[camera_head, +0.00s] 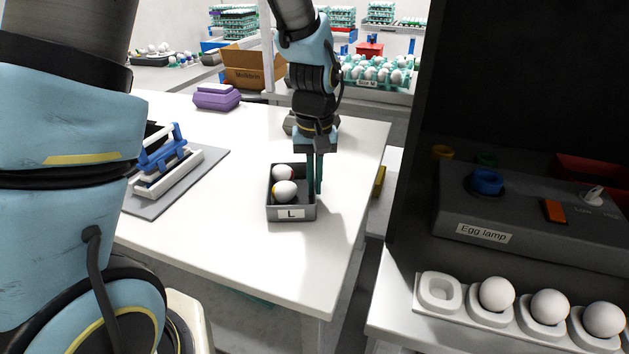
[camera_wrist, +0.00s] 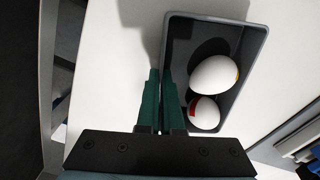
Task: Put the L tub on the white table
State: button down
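The L tub (camera_head: 291,214) is a small dark grey open box with a white "L" label on its front. It is at the white table (camera_head: 240,235), near the table's right side; whether its base touches the top is hard to tell. Two white eggs with coloured marks lie in it. It also shows in the wrist view (camera_wrist: 256,75). My gripper (camera_head: 315,190) points down at the tub's right wall. In the wrist view its green fingers (camera_wrist: 160,75) lie close together, one on each side of that wall, apparently shut on it.
A blue-and-white device (camera_head: 165,165) on a grey mat stands left of the tub. Purple egg boxes (camera_head: 217,97) sit at the back left. An egg lamp (camera_head: 530,225) and a white egg holder (camera_head: 440,292) stand on the right. The table's front is clear.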

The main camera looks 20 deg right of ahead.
jog(key=shift+f, duration=0.15)
jog(key=c, duration=1.1)
grip_release()
notch_tip(320, 180, up, 12)
jog(key=b, duration=0.1)
jog(key=a+f+n, duration=0.1)
jog(key=a+f, duration=0.1)
jog(key=a, duration=0.7)
jog(key=w+a+f+n+t, duration=0.1)
jog(key=a+f, duration=0.1)
jog(key=a, duration=0.8)
jog(key=w+a+f+n, duration=0.1)
jog(key=a+f, duration=0.2)
jog(key=a, duration=0.7)
jog(key=shift+w+t, duration=0.1)
jog(key=shift+t, duration=0.2)
